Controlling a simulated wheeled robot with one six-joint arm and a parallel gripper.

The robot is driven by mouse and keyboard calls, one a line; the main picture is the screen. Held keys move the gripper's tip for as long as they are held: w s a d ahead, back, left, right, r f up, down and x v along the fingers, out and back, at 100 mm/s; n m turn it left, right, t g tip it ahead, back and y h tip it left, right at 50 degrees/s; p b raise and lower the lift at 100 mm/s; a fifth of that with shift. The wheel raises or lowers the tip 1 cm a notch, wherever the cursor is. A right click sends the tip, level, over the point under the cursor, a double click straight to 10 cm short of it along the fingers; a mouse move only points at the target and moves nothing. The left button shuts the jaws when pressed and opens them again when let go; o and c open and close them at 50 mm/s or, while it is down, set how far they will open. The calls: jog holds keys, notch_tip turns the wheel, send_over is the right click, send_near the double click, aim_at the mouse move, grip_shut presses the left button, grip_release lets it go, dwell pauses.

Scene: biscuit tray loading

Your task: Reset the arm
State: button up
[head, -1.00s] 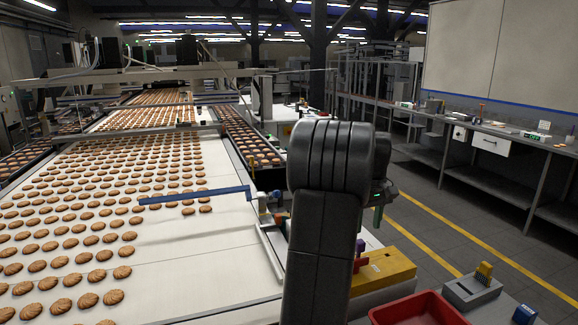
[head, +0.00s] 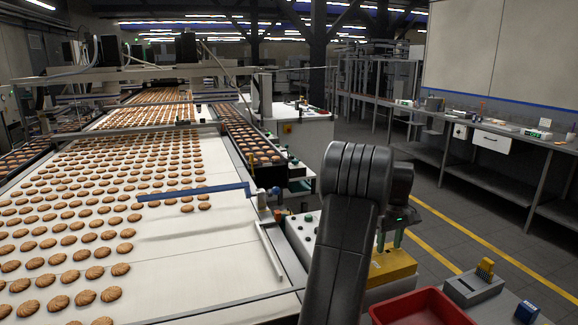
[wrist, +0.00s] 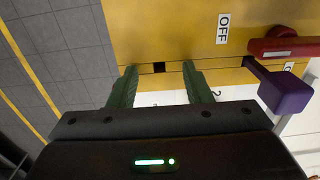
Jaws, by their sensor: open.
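My gripper (head: 390,239) shows in the head view as green fingers above the yellow box (head: 394,264). In the wrist view my gripper (wrist: 160,88) is open, its two green fingers apart with nothing held between them. The yellow box (wrist: 175,25) fills the top of that view, with an "OFF" label (wrist: 223,28) and a small dark square slot beyond the fingers. A red lever (wrist: 285,48) and a purple handle (wrist: 288,95) are at its right. I cannot tell whether the fingertips touch the box. My arm hides part of the box in the head view.
A conveyor (head: 215,255) with rows of biscuits and a blue bar (head: 192,194) across it lies left. A red bin (head: 425,308) and a grey box with a yellow top (head: 473,287) stand front right. A bench (head: 490,142) runs along the right; the floor before it is clear.

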notch_tip(320, 180, up, 6)
jog(key=shift+s, duration=0.15)
dwell(0.3)
jog(key=shift+r, duration=0.2)
